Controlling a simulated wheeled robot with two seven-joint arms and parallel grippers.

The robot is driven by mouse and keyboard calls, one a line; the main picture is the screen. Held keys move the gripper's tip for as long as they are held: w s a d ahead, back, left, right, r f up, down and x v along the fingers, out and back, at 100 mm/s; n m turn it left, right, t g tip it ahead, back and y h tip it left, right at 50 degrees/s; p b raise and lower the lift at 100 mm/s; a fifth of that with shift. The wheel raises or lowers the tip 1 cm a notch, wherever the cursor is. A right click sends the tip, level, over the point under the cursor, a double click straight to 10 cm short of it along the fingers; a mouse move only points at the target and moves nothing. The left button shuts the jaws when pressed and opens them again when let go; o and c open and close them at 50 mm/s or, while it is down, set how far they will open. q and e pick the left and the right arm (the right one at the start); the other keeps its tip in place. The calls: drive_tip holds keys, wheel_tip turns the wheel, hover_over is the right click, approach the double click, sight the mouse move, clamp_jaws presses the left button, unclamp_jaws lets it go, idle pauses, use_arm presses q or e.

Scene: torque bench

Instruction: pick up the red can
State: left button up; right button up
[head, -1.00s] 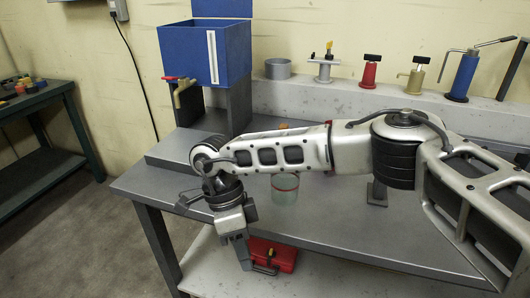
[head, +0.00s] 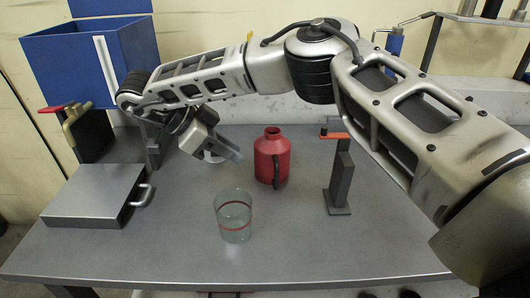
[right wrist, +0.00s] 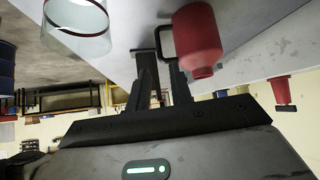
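The red can (head: 272,160) stands upright on the grey bench, its dark handle toward the front right. It also shows in the right wrist view (right wrist: 196,38), inverted, beyond the fingers and to their right. My right gripper (head: 232,153) is just left of the can in the head view, apart from it. In the right wrist view, a gap shows between the dark fingers of this gripper (right wrist: 161,72), with nothing clearly held. The can's handle appears near the fingertips there; the exact distance is unclear. My left gripper is not in view.
A glass with a red band (head: 234,222) stands in front of the can. A dark stand with an orange-red top (head: 340,180) is to its right. A grey box with a handle (head: 95,195) and a blue bin (head: 85,55) are left. The front right bench is clear.

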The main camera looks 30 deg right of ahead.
approach(276, 185)
drive_tip(key=shift+s+d+f+b, duration=0.1)
drive_tip(key=shift+d+f+b, duration=0.1)
drive_tip(key=shift+d, duration=0.4)
drive_tip(key=shift+s+d+f+b, duration=0.15)
drive_tip(key=shift+d+f, duration=0.1)
drive_tip(key=shift+d, duration=0.4)
drive_tip(key=shift+d+r+x, duration=0.1)
drive_tip(key=shift+d+x, duration=0.05)
drive_tip(key=shift+x, duration=1.4)
drive_tip(key=shift+d+r+x, duration=0.1)
drive_tip(key=shift+x, duration=1.45)
drive_tip(key=shift+w, duration=0.1)
clamp_jaws()
drive_tip(key=shift+r, duration=0.1)
